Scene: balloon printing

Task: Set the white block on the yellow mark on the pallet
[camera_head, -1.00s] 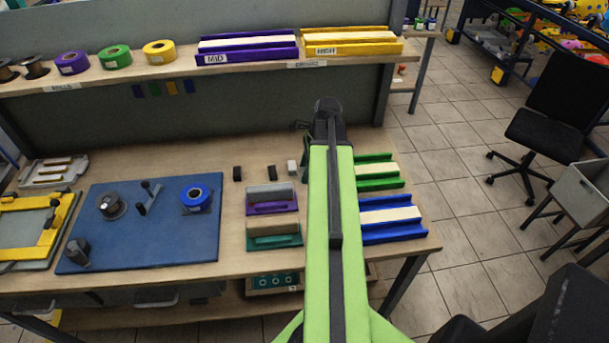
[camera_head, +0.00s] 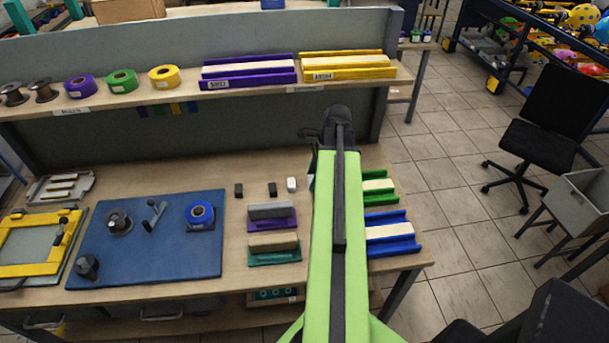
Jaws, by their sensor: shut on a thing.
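A small white block (camera_head: 291,184) stands on the wooden table, just left of my arm. My gripper (camera_head: 326,131) is a dark shape at the far end of my green arm, above the back of the table. Its fingers are mostly hidden by the arm's dark end. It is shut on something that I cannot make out. The white block on the table is apart from it. I cannot pick out a pallet or a yellow mark in this view.
Two dark blocks (camera_head: 255,190) stand left of the white block. Purple (camera_head: 271,217) and teal (camera_head: 274,250) holders stand in front. Green (camera_head: 379,187) and blue (camera_head: 391,234) trays lie right of my arm. A shelf (camera_head: 225,91) with rolls spans the back. Tiled floor (camera_head: 445,200) is open at right.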

